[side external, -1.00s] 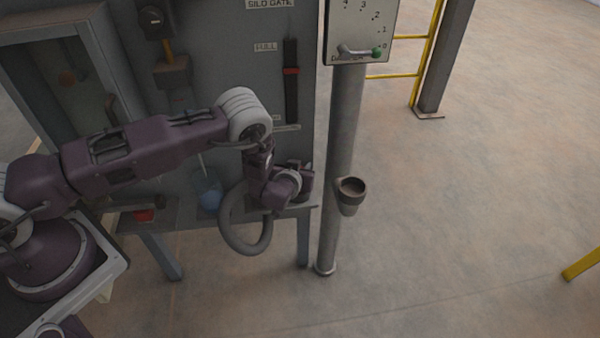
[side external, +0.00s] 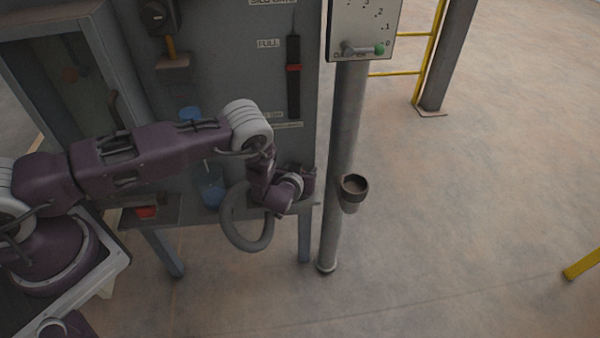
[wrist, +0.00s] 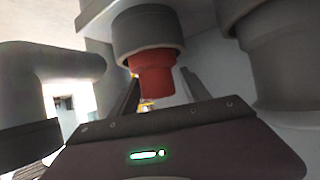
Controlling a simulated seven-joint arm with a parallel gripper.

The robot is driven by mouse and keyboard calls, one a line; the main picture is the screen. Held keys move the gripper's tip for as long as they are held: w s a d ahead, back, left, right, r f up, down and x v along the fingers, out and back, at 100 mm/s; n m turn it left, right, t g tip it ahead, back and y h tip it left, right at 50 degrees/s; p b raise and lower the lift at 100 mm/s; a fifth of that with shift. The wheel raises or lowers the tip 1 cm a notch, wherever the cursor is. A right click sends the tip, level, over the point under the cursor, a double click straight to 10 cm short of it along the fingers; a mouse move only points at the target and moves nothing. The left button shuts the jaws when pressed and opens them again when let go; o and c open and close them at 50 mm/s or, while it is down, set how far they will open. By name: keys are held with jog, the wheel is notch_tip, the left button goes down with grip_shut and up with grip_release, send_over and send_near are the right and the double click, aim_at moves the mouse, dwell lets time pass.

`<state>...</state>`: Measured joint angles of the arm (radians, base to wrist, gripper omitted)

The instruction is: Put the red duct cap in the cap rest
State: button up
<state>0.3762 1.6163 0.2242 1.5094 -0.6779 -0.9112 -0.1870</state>
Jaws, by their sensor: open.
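In the wrist view the red duct cap (wrist: 152,75) sits at the mouth of a dark grey round collar (wrist: 150,35), its narrower end sticking out toward my gripper (wrist: 163,92). My gripper is open, with its fingers on either side of the cap's protruding end. I cannot tell whether they touch it. In the side view my gripper (side external: 308,180) is by the right end of the cabinet shelf, its fingertips hidden. A brown-rimmed cup (side external: 353,189) on the grey post, dark inside, stands just to its right; it may be the cap rest.
A thick grey hose (side external: 245,244) loops beside my wrist. A blue container (side external: 211,191) and a red item (side external: 147,212) are farther left by the shelf. The post (side external: 337,225) carries a lever panel (side external: 360,28).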

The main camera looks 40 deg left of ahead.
jog(key=v, duration=1.2)
jog(key=w+d+r+n+g+h, duration=0.1)
jog(key=w+d+r+g+h, duration=0.15)
jog(key=r, duration=1.35)
jog(key=s+r+m+h, duration=0.1)
jog(key=s+r+h, duration=0.35)
jog(key=r, duration=0.85)
jog(key=s+a+r+m+g, duration=0.1)
jog(key=s+r, duration=0.3)
jog(key=s, duration=0.3)
jog(key=s+a+r+m+g, duration=0.1)
jog(key=s+r+m, duration=0.1)
jog(key=s+r, duration=0.35)
jog(key=s+a+m+g+y, duration=0.1)
jog(key=s+a, duration=0.3)
jog(key=s, duration=1.4)
jog(key=shift+a+f+y, duration=0.15)
jog(key=shift+f+y, duration=0.1)
jog(key=shift+y, duration=0.35)
